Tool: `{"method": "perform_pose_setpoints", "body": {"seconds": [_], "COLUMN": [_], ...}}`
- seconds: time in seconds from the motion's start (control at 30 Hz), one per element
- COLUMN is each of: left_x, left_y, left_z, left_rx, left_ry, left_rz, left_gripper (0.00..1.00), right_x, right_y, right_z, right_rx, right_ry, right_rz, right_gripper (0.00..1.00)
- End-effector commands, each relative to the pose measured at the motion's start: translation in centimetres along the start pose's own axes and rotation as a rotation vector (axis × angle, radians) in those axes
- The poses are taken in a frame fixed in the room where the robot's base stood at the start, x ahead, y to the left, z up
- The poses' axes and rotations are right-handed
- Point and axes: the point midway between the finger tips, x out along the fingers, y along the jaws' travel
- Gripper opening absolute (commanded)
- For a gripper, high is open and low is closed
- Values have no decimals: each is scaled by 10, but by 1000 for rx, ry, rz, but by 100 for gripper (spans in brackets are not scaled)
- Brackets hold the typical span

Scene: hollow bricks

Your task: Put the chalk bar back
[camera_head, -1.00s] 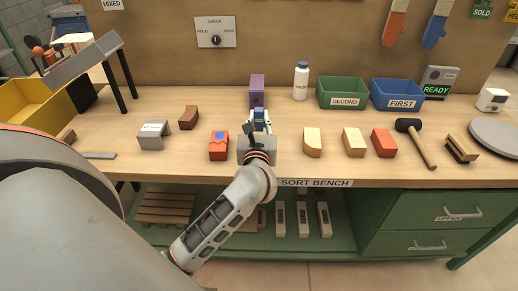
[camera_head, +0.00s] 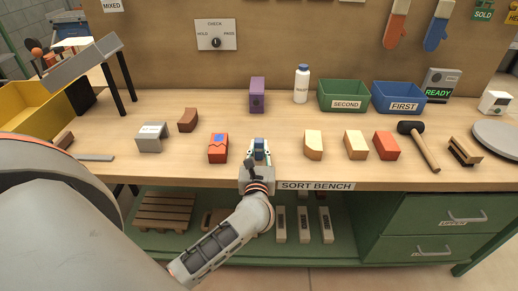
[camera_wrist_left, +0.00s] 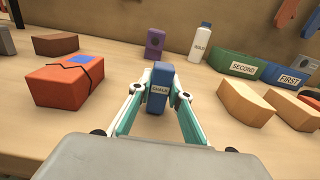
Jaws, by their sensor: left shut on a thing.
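In the head view my left gripper (camera_head: 259,153) is over the front part of the sort bench, and the blue bar (camera_head: 259,144) shows only as a small patch there. I cannot tell whether the bar's lower end touches the bench. My right gripper is not in view.
A red block with a blue patch (camera_head: 218,147) lies left of the gripper, cream bricks (camera_head: 313,145) to its right. A purple block (camera_head: 257,95), white bottle (camera_head: 301,84), green SECOND bin (camera_head: 343,88) and blue FIRST bin (camera_head: 397,91) stand behind. Bench between gripper and purple block is clear.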

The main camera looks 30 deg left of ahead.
Motion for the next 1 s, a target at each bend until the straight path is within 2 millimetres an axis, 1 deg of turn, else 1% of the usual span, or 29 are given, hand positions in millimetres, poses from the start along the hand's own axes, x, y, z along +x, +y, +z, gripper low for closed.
{"method": "perform_pose_setpoints", "body": {"seconds": [0.2, 0.23, 0.27, 0.3, 0.6, 0.73, 0.87, 1.0], "left_x": [0, 0, 0, 0, 0, 0, -21, -50], "left_y": [0, 0, 0, 0, 0, 0, 0, 0], "left_z": [-4, -4, -4, -3, -3, 3, -2, -3], "left_rx": [0, 0, 0, -1, -1, -1, -2, -2], "left_ry": [0, 1, 0, 0, 0, 0, 4, 5], "left_rz": [0, 0, 0, 0, 0, 0, -2, 0], "left_gripper": [0, 24, 31, 35, 35, 35, 35, 35], "right_x": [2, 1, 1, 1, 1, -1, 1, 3], "right_y": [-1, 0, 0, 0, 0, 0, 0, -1], "right_z": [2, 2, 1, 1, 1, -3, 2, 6], "right_rx": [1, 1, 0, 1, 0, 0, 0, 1], "right_ry": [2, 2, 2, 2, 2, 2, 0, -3], "right_rz": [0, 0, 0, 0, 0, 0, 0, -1], "right_gripper": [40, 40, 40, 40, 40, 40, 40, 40]}}
